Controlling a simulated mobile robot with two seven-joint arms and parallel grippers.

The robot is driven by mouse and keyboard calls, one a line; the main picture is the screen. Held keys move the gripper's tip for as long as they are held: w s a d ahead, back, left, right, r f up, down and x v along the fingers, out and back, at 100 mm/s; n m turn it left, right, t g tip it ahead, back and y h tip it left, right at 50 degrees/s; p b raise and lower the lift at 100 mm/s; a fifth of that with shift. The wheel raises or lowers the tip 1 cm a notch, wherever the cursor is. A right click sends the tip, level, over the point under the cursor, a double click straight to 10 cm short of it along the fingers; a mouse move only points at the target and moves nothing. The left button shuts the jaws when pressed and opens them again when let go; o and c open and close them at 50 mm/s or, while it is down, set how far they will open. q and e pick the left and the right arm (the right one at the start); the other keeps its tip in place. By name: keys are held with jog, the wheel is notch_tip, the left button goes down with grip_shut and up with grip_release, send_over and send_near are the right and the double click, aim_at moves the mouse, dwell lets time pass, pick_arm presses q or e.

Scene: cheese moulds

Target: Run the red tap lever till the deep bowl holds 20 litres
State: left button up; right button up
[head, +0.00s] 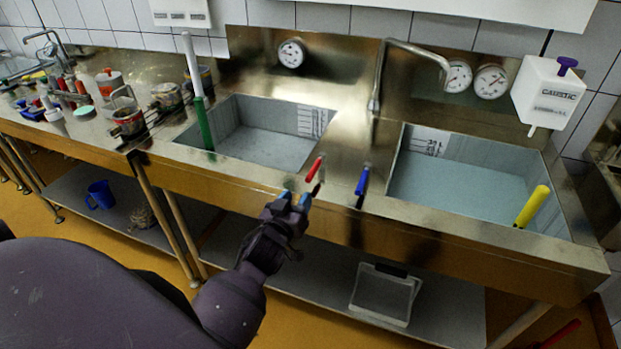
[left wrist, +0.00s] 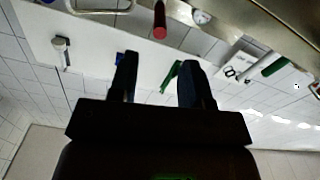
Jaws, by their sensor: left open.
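The red tap lever (head: 314,168) stands at the sink's front edge between the two bowls. A red end, likely the same lever, shows in the left wrist view (left wrist: 160,20). My left gripper (head: 297,197) is open and empty, just in front of and below the lever, apparently apart from it. I cannot tell which is the deep bowl, nor read a level. The tap spout (head: 420,51) points over the right bowl. My right gripper is not in view.
A blue lever (head: 362,181) stands right of the red one. A green-and-white stick (head: 203,110) leans in the left bowl, a yellow handle (head: 532,206) in the right. Round dials (head: 491,81) line the splashback. A caustic dispenser (head: 547,93) hangs at right.

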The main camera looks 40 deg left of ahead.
aim_at(309, 175)
pick_arm(q)
jog(key=x, duration=0.8)
jog(key=shift+w, duration=0.45)
jog(key=c, duration=0.5)
grip_shut()
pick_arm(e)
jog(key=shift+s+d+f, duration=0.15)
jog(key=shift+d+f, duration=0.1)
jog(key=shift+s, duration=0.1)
